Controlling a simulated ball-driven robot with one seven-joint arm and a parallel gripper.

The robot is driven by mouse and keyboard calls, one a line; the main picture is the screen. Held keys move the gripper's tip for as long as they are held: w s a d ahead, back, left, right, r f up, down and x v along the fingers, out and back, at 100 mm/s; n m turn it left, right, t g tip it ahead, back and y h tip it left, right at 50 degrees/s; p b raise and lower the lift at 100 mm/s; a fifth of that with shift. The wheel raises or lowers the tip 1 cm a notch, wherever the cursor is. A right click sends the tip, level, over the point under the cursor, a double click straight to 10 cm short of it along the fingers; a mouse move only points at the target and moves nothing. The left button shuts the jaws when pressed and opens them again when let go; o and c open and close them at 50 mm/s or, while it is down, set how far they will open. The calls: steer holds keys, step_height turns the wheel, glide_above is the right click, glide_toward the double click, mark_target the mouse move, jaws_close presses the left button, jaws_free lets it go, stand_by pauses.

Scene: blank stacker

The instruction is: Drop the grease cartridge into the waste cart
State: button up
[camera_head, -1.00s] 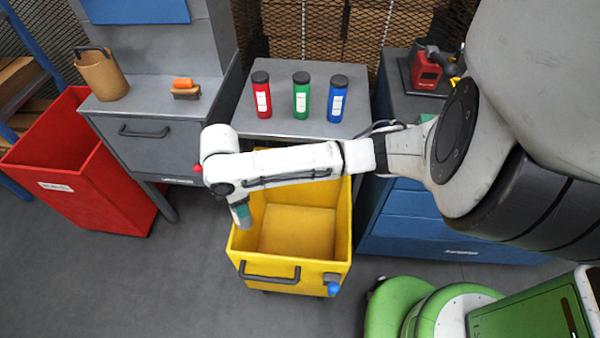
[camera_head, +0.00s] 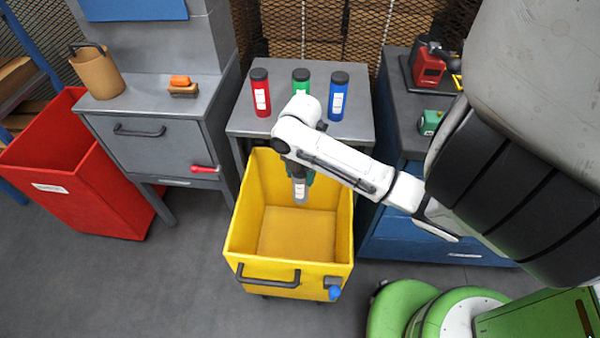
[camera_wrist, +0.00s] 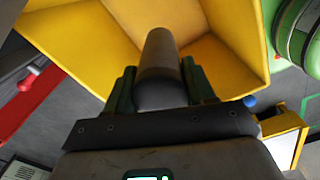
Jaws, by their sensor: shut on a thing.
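My gripper (camera_head: 300,176) has green fingers and is shut on a grey grease cartridge (camera_head: 300,192) with a pale label. The cartridge hangs roughly upright below the fingers, over the open top of the yellow waste cart (camera_head: 241,250). In the wrist view, the cartridge (camera_wrist: 160,58) is between the two green fingers (camera_wrist: 160,90) and points into the yellow cart (camera_wrist: 235,30). The cart's visible floor is empty. It has a dark front handle. My arm reaches in from the right and covers part of the cart's back right rim.
Red (camera_head: 260,92), green (camera_head: 301,82) and blue (camera_head: 338,96) canisters stand on the grey table (camera_head: 355,128) behind the cart. A red bin (camera_head: 75,190) and a grey drawer cabinet (camera_head: 150,150) are at left. A blue cabinet (camera_head: 390,235) is at right.

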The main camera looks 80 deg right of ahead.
steer(key=shift+f+b, duration=1.85)
steer(key=shift+f, duration=0.75)
steer(key=o, duration=1.1)
step_height(320, 180, up, 11)
steer(key=shift+f+p, duration=0.1)
steer(key=shift+p, duration=0.55)
